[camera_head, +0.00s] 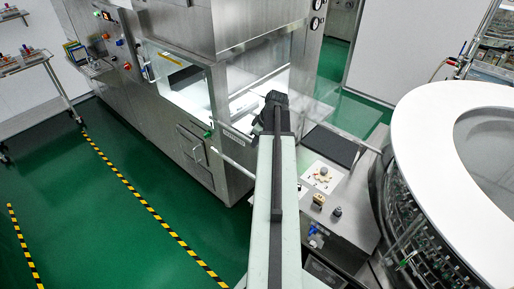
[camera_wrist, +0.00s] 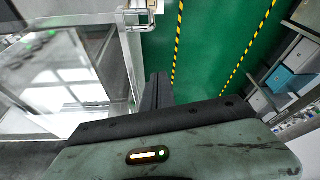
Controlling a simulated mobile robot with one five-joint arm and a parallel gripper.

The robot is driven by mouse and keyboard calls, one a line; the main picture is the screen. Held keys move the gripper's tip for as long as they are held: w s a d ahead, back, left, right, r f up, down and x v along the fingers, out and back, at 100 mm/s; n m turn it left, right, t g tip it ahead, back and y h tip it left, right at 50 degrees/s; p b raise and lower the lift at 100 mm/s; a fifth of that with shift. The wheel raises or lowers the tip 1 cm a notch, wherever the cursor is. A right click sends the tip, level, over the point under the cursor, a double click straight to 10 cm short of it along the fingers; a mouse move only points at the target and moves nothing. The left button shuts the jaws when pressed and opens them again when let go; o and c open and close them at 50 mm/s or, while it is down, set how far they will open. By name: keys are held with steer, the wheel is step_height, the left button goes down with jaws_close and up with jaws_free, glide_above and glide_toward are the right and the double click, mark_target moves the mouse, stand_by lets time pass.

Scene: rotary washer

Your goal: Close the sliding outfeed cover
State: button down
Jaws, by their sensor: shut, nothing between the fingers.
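My gripper (camera_head: 276,98) is at the end of my extended arm, in front of the machine's lit outfeed opening (camera_head: 245,92). Its dark fingers are together and empty in the wrist view (camera_wrist: 157,90). A clear panel (camera_head: 352,104), which looks like the sliding cover, stands to the right of the opening in the head view. My arm hides part of the area between. In the wrist view a clear panel (camera_wrist: 60,68) and a metal frame (camera_wrist: 132,60) lie left of my fingers. I cannot tell whether the fingers touch the frame.
A steel side table (camera_head: 345,205) with a dark pad (camera_head: 331,145) and small parts stands right of my arm. A large round white-topped machine (camera_head: 440,110) fills the right. The green floor (camera_head: 110,200) at left is open, with striped tape lines.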

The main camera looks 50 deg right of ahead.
steer(key=s+d, duration=0.1)
steer(key=b, duration=1)
glide_toward(253, 155)
steer(key=s+a+f, duration=0.4)
steer(key=a, duration=0.1)
steer(key=shift+w+d, duration=0.2)
steer(key=shift+d, duration=0.05)
